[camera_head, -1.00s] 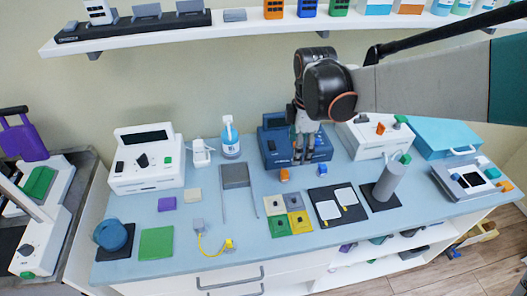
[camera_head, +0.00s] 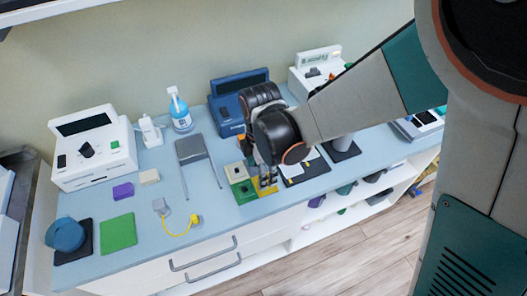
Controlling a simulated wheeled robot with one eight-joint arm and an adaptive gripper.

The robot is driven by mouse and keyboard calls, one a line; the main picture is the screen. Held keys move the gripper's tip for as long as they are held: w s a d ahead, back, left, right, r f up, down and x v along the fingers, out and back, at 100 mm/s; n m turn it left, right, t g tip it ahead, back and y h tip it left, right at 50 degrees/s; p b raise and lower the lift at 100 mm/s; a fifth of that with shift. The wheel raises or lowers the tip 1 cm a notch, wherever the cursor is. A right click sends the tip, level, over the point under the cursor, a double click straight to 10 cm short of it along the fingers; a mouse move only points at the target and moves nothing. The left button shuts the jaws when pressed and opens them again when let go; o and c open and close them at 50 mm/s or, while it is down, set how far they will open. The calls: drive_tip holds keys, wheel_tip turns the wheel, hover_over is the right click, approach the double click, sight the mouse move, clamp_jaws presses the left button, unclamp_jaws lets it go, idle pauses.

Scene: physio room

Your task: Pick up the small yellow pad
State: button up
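The small yellow pad (camera_head: 267,191) is in a block of small square pads on the blue-grey counter (camera_head: 215,215), at its front edge. Only parts of it show, because my gripper (camera_head: 265,181) points down right over it. A green pad (camera_head: 245,192) lies just left of it, and a beige pad (camera_head: 236,172) lies behind the green one. The other pad of the block is mostly hidden behind my gripper. The fingertips are small and overlap the yellow pad in the picture. I cannot tell whether they touch it or how far apart they are.
A dark mat with white pads (camera_head: 300,168) lies close to the right of my gripper. A blue device (camera_head: 227,119) stands behind. A grey folding stand (camera_head: 190,150), a yellow cable (camera_head: 181,233) and a large green pad (camera_head: 118,233) lie to the left.

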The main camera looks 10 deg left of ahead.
drive_tip(key=f, duration=0.1)
drive_tip(key=f+b, duration=0.1)
drive_tip(key=f, duration=0.1)
drive_tip(key=f+b, duration=0.1)
drive_tip(key=f, duration=0.1)
drive_tip(key=shift+w+d+f, duration=0.15)
drive_tip(key=shift+w+f, duration=0.05)
drive_tip(key=shift+w, duration=0.05)
drive_tip(key=shift+r, duration=0.1)
clamp_jaws()
